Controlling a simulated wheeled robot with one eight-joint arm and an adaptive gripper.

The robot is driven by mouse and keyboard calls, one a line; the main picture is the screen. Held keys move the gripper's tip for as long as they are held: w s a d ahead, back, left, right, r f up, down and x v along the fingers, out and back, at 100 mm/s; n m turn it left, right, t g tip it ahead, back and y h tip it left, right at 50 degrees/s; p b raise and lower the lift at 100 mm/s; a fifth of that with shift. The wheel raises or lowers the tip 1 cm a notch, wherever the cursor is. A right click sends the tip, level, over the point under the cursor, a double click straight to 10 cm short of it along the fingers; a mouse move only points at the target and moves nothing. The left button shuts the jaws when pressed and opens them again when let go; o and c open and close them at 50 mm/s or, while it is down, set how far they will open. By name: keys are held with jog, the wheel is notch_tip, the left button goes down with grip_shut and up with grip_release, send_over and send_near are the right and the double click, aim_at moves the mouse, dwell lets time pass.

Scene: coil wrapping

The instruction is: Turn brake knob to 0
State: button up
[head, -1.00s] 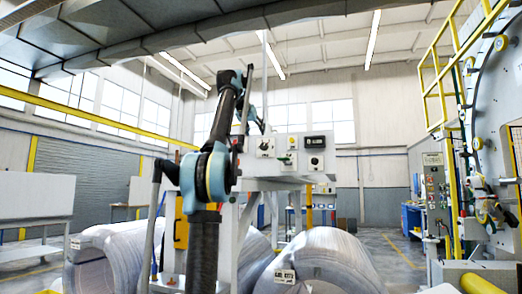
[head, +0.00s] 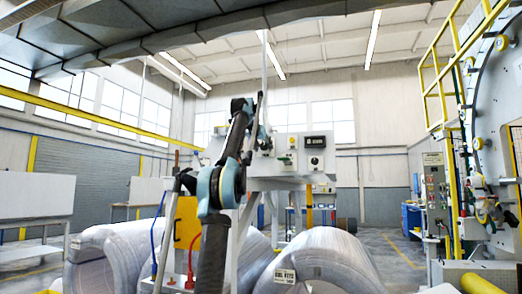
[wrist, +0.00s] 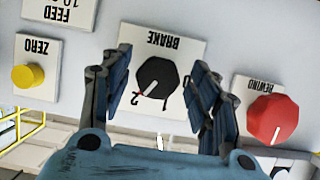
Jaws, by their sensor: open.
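The black brake knob (wrist: 157,78) sits on a white plate labelled BRAKE, which appears upside down in the wrist view. A white pointer line on the knob slants down-left in that picture, toward a mark that looks like a 2. My gripper (wrist: 158,70) is open, with one blue-and-black finger on each side of the knob. I cannot tell whether either finger touches it. In the head view my gripper (head: 263,139) is in front of the left part of the control panel (head: 285,171) and covers the knob's area.
A red REWIND knob (wrist: 272,119) lies close to the right finger in the wrist view. A yellow ZERO button (wrist: 27,76) is at the left. Large wrapped coils (head: 330,262) stand below the panel. A yellow-railed machine (head: 492,130) is at the far right.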

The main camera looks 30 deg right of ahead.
jog(key=shift+d, duration=0.1)
jog(key=c, duration=1.1)
jog(key=shift+o, duration=0.2)
